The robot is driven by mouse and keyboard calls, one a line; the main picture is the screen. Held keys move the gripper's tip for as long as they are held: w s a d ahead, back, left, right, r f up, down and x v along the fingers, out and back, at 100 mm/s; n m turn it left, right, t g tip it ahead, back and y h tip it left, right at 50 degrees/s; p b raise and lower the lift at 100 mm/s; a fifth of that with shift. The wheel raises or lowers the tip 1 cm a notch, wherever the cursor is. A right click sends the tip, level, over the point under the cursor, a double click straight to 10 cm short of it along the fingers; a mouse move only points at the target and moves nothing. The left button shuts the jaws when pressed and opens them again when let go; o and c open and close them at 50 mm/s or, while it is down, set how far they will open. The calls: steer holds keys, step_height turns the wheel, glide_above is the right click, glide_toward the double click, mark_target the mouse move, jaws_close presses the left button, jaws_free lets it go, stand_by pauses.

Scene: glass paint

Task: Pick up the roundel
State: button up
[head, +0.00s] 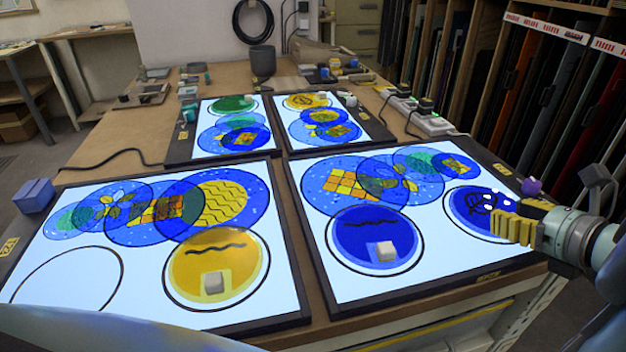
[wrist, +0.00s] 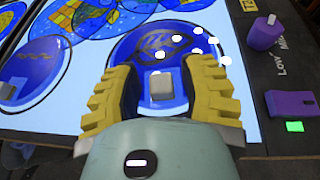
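A blue roundel (head: 466,206) with black loop markings lies at the right of the right front light panel. It also shows in the wrist view (wrist: 178,51), with a small grey block (wrist: 161,86) on it. My gripper (head: 514,226) has yellow ribbed fingers and is over this roundel's right side in the head view. In the wrist view my gripper (wrist: 160,72) is open, with a finger on each side of the grey block and gaps between. Another blue roundel (head: 350,234) and a yellow roundel (head: 196,258), each with a wavy line and pale block, lie on the front panels.
An empty black circle (head: 68,276) is drawn on the left front panel. Overlapping patterned glass discs (head: 160,212) cover the panels' upper parts. A purple knob (wrist: 264,33) and purple block (wrist: 292,103) sit on the dark frame beside my gripper.

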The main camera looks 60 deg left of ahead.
jaws_close()
stand_by(0.4)
steer(key=shift+r, duration=0.15)
